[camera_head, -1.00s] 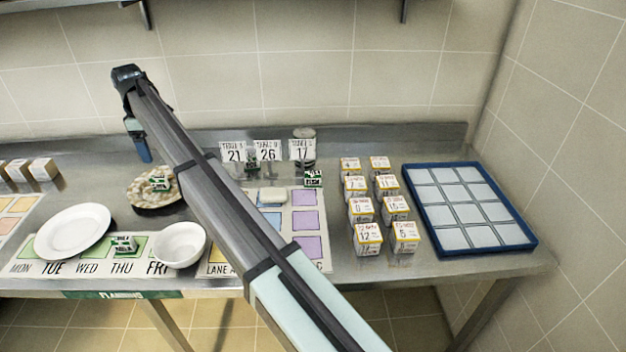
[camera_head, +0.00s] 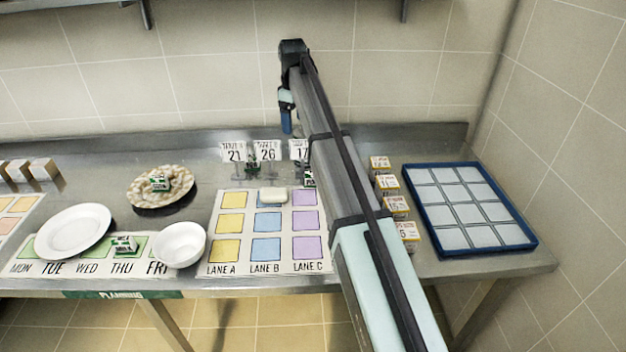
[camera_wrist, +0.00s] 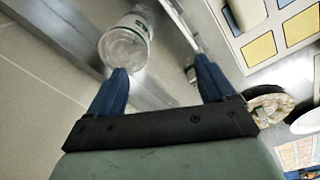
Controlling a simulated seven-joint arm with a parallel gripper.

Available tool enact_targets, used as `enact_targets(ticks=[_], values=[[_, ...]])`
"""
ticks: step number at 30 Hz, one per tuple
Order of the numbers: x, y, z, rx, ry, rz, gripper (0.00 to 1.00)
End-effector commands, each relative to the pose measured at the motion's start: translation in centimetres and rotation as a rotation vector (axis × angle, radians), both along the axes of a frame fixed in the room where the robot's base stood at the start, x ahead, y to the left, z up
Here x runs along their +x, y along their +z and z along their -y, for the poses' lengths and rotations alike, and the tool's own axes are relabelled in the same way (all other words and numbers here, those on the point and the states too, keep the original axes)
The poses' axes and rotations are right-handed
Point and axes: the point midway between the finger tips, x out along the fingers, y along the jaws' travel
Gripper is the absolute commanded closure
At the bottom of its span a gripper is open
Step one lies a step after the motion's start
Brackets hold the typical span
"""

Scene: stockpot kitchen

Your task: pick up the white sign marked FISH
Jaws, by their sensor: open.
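Three white signs stand in a row at the back of the counter in the head view, showing large numbers: a left sign (camera_head: 233,151), a middle sign (camera_head: 267,151) and a right sign (camera_head: 298,150) partly hidden by my arm. I cannot read FISH on any of them; their small top lines are unclear. My gripper (camera_head: 287,122) is open and empty, raised near the back wall. In the wrist view my gripper (camera_wrist: 162,76) has its blue fingers apart. A clear cylindrical container (camera_wrist: 125,46) and a thin white edge (camera_wrist: 182,25) show beyond them.
Small green-and-white boxes stand near the signs (camera_head: 253,163), on a pebbled round mat (camera_head: 181,193) and on the weekday strip (camera_head: 124,245). A plate (camera_head: 75,230), a bowl (camera_head: 180,243), a lane mat (camera_head: 244,240), labelled boxes (camera_head: 397,206) and a blue tray (camera_head: 470,250) surround them.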

Motion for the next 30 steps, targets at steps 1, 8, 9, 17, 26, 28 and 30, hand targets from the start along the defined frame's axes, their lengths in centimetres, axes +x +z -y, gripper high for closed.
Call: enact_targets(ticks=[1,8,9,17,26,28,30], values=[[-1.4,-0.2,1.8,0.002,-0.046,0.000,0.17],[-5.8,-0.7,4.6,0.010,-0.299,-0.010,0.17],[-6.4,-0.8,4.7,0.011,-0.342,-0.012,0.17],[-9.1,-1.5,5.1,0.014,-0.689,-0.035,0.17],[-9.3,-1.5,5.1,0.016,-1.066,-0.049,0.17],[-9.3,-1.5,5.1,0.017,-1.104,-0.049,0.17],[-9.3,-1.8,5.1,0.017,-1.126,-0.048,0.17]])
